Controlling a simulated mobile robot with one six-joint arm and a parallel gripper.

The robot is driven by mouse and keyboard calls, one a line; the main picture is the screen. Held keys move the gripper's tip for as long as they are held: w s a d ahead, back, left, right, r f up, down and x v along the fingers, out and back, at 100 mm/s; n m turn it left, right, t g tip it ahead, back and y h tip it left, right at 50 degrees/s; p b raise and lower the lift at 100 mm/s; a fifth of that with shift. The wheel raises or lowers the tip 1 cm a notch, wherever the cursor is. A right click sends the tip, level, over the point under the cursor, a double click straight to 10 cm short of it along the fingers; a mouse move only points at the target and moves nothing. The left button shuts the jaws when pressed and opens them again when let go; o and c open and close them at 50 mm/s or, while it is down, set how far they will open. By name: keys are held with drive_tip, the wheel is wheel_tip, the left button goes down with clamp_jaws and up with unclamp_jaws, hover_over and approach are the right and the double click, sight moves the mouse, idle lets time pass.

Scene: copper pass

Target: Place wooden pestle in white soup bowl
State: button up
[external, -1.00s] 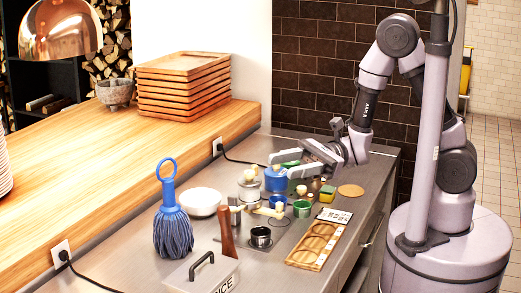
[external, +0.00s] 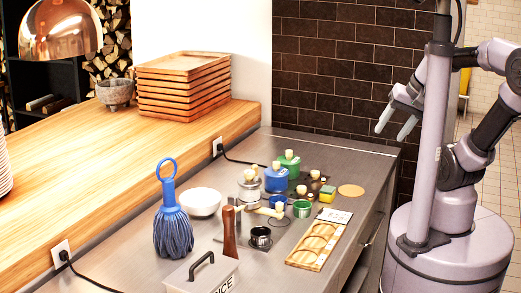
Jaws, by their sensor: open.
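The white soup bowl (external: 200,202) stands on the steel counter, right of the blue mop-like brush, and looks empty. A dark brown wooden piece (external: 229,235) that looks like the pestle stands upright in front of the bowl, behind the lidded ice box. Its lower end is hidden by the box. My gripper (external: 395,126) is open and empty at the right, raised near my column and well away from both the bowl and the wooden piece.
The blue brush (external: 173,228) and ice box (external: 203,272) stand near the front. Blue (external: 276,180) and green (external: 289,163) lidded pots, small cups and a sponge (external: 327,193) crowd the middle. A wooden holed tray (external: 316,247) lies at right. The counter's far end is clear.

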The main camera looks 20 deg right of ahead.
drive_tip(key=s+a+f+g+y, duration=0.2)
drive_tip(key=a+f+g+y, duration=0.15)
drive_tip(key=a+g, duration=0.4)
drive_tip(key=m+g+y, duration=0.6)
drive_tip(key=m+y, duration=0.3)
drive_tip(key=y, duration=0.1)
approach(231, 226)
drive_tip(key=w+d+r, duration=0.3)
drive_tip(key=d, duration=0.4)
drive_tip(key=b+x, duration=0.1)
drive_tip(key=x, duration=0.4)
drive_tip(key=b+x, duration=0.1)
drive_tip(key=x, duration=0.5)
drive_tip(key=w+b+x, duration=0.1)
drive_tip(key=x, duration=0.5)
drive_tip(key=shift+a+f+b, duration=0.25)
drive_tip(key=shift+a+b, duration=0.05)
drive_tip(key=shift+b, duration=0.05)
drive_tip(key=shift+w+d, duration=0.1)
clamp_jaws()
unclamp_jaws()
